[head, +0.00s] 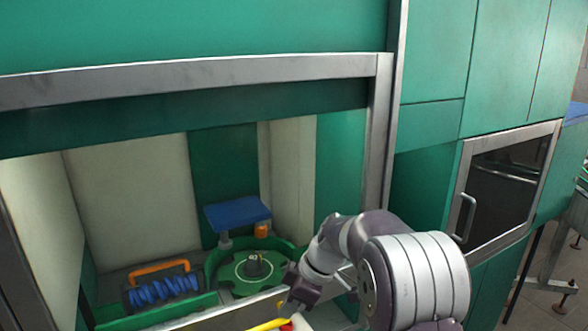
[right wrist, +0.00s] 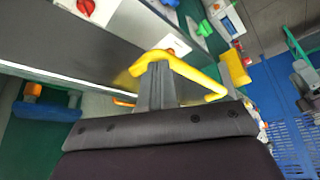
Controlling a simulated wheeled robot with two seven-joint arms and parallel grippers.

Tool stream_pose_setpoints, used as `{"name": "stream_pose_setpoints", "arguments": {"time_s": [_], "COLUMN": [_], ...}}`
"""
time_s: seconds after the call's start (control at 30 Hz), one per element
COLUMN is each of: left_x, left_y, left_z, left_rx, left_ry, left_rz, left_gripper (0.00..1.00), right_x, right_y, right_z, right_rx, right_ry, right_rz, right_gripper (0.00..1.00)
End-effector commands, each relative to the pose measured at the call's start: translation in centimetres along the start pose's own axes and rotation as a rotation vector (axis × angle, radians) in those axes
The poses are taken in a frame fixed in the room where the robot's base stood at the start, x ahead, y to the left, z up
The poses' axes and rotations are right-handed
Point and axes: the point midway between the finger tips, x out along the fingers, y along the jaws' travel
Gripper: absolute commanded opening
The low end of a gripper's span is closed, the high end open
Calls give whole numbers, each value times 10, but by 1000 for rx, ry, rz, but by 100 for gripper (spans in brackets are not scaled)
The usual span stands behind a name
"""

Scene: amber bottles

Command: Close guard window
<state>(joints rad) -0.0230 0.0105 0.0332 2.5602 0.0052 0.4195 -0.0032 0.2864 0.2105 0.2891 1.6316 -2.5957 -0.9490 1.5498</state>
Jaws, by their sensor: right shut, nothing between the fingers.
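The guard window's metal-edged panel (head: 235,317) crosses the bottom of the machine opening, and the opening above it is uncovered. A yellow handle (head: 266,325) is on this panel, partly cut off by the frame's lower edge. In the right wrist view the yellow handle (right wrist: 203,82) bends around the far end of my right gripper (right wrist: 156,72). The fingers are together with nothing between them. My right gripper (head: 287,303) is right by the handle in the head view; whether they touch I cannot tell. My left gripper is not in view.
Inside the opening are a green star wheel (head: 238,275), a blue platform (head: 237,213), a blue screw (head: 165,290) and an orange handle (head: 160,266). A grey metal frame (head: 200,79) borders the opening. A dark-windowed cabinet door (head: 505,185) stands to the right.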

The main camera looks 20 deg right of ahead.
Motion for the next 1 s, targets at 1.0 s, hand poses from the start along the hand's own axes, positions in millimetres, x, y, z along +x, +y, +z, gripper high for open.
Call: {"name": "stream_pose_setpoints", "arguments": {"time_s": [1.0], "left_x": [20], "left_y": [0], "left_z": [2], "left_rx": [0], "left_ry": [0], "left_rz": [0], "left_gripper": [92], "right_x": [168], "right_y": [0], "right_z": [82], "right_rx": [1], "right_ry": [-2], "right_rz": [-2], "right_gripper": [0]}}
